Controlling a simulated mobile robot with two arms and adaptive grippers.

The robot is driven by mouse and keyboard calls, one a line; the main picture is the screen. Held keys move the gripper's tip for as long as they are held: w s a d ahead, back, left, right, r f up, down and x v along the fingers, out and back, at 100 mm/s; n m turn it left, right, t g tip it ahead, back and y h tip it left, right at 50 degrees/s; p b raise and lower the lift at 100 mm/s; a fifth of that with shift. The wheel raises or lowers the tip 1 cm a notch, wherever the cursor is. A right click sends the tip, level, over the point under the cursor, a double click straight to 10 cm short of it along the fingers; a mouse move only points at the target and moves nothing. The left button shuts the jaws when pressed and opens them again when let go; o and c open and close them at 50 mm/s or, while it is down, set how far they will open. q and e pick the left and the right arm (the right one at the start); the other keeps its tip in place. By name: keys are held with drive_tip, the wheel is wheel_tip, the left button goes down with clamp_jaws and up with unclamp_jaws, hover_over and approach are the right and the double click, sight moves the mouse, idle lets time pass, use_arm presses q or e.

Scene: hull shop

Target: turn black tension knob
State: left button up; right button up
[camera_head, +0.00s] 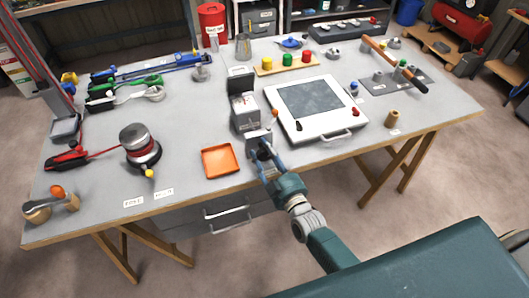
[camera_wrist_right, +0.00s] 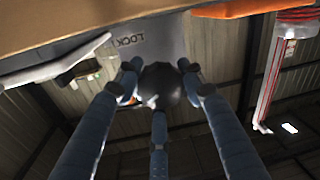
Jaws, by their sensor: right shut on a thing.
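The black tension knob (camera_head: 263,149) sits low on the front of a small grey metal block near the front edge of the workbench. In the right wrist view it is a dark round ball (camera_wrist_right: 160,84) between my fingers. My right gripper (camera_head: 267,160) reaches in from the front edge, its blue fingers closed around the knob. In the wrist view the fingers (camera_wrist_right: 158,95) press on it from both sides and from below. The fingers partly cover the knob in the head view. My left gripper is not in view.
An orange tray (camera_head: 221,174) lies just left of the gripper. A grey box-like unit (camera_head: 245,112) stands behind the knob. A white framed panel (camera_head: 348,132) with a handle lies to the right. A cable reel (camera_head: 140,160) stands farther left.

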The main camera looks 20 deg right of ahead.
drive_tip(key=m, duration=0.1)
drive_tip(key=m+b, duration=0.1)
drive_tip(key=m, duration=0.2)
drive_tip(key=shift+w+r+t, duration=0.1)
drive_tip(key=shift+r+t, duration=0.15)
drive_tip(key=shift+t, duration=0.05)
drive_tip(key=shift+r+m+b, duration=0.15)
drive_tip(key=shift+m+b, duration=0.25)
drive_tip(key=shift+m, duration=0.6)
drive_tip(key=o, duration=1.1)
drive_tip(key=shift+o, duration=0.2)
drive_tip(key=shift+s+f, duration=0.2)
drive_tip(key=s+d, duration=0.1)
drive_tip(key=s, duration=1)
drive_tip(key=shift+s+d+f, duration=0.2)
drive_tip(key=shift+s+f, duration=0.1)
